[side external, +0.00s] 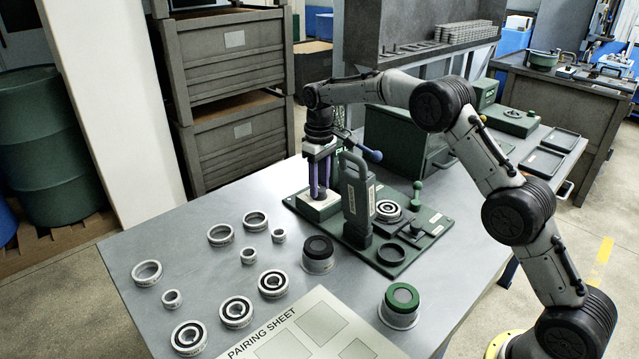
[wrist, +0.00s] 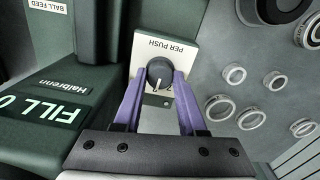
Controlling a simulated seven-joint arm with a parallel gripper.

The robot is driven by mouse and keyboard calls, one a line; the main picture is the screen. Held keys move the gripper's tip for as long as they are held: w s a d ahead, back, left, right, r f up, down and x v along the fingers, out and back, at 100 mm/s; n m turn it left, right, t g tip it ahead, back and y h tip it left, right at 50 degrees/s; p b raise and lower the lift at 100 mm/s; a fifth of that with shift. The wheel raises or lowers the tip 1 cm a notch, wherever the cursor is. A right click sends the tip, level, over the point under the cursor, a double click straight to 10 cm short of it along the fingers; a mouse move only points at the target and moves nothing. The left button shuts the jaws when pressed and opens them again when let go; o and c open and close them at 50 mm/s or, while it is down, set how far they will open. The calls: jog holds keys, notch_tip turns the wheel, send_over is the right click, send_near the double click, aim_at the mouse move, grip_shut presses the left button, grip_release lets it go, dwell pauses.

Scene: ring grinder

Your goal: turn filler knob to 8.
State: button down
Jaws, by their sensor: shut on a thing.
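The filler knob (wrist: 159,70) is a dark round knob with a pale mark on its lower edge. It sits on a cream plate marked PER PUSH (wrist: 152,42). My gripper (wrist: 159,82) has its purple fingers on both sides of the knob, closed on it. In the side view my gripper (side external: 319,192) points straight down onto the cream plate (side external: 313,212), and the knob is hidden between the fingers. The green filler body (wrist: 45,125) stands beside the plate, lettered FILL and Halbrenn.
A tall green upright (side external: 357,200) stands close right of my gripper in the side view. Several bearing rings (side external: 235,312) lie loose on the grey table. A black-topped cup (side external: 318,253), a green-topped cup (side external: 401,302) and the pairing sheet (side external: 318,318) are nearer the front.

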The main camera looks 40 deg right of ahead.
jog(key=shift+r+n, duration=0.1)
jog(key=shift+n, duration=0.2)
jog(key=shift+c, duration=2.3)
grip_release()
notch_tip(320, 180, up, 14)
